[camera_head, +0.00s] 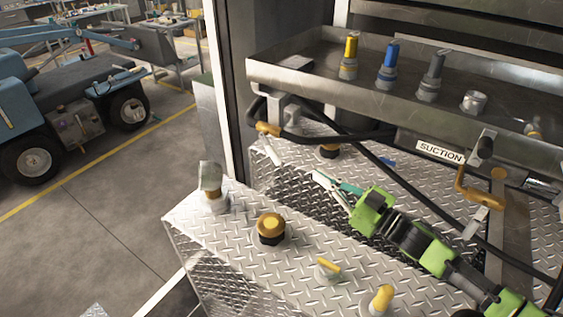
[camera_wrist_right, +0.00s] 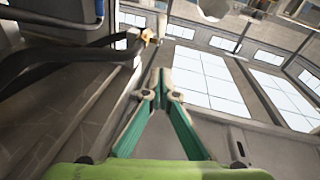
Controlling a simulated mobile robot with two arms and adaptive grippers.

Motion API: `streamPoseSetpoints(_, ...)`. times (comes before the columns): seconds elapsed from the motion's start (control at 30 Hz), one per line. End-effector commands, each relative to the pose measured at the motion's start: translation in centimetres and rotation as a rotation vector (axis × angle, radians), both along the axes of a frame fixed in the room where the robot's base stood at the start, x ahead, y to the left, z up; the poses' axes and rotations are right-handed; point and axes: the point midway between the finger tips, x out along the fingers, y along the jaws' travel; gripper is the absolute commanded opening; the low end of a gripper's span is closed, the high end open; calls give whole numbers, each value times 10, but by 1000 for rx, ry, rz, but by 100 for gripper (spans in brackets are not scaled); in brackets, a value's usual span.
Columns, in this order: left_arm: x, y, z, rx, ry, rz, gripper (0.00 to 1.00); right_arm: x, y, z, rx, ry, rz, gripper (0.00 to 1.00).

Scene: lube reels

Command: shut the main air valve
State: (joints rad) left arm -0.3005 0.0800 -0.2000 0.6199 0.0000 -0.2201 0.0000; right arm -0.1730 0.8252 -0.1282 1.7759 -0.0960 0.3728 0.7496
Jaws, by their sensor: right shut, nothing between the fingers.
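A brass valve-like fitting (camera_head: 267,129) sits on a black hose under the left end of the metal tray, with a pale lever (camera_head: 272,152) hanging below it. It is likely the air valve, but no label on it is readable. A brass fitting (camera_wrist_right: 147,35) also shows in the right wrist view, beyond and slightly left of my fingertips. My right gripper (camera_head: 322,180) is green, shut and empty, to the right of the lever and apart from it. Its fingertips meet in the right wrist view (camera_wrist_right: 161,76). My left gripper is not in view.
The metal tray (camera_head: 300,85) holds several capped nozzles above. Black hoses (camera_head: 390,175) cross behind my right gripper. A brass-handled valve (camera_head: 472,185) stands by the SUCTION label (camera_head: 440,152). Capped fittings, including a brass cap (camera_head: 270,226), rise from the tread-plate deck (camera_head: 320,240).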

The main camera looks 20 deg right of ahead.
Motion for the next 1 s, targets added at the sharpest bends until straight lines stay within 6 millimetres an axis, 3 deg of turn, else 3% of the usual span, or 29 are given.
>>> streamPoseSetpoints(0.27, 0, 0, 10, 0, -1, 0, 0, 23, 13, 8, 2, -5, 0, 0)
streamPoseSetpoints(0.63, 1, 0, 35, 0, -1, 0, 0, 87, 50, 18, 2, -4, 0, 0)
streamPoseSetpoints(1.0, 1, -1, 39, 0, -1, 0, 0, 113, 61, -10, 0, 0, -1, 0)
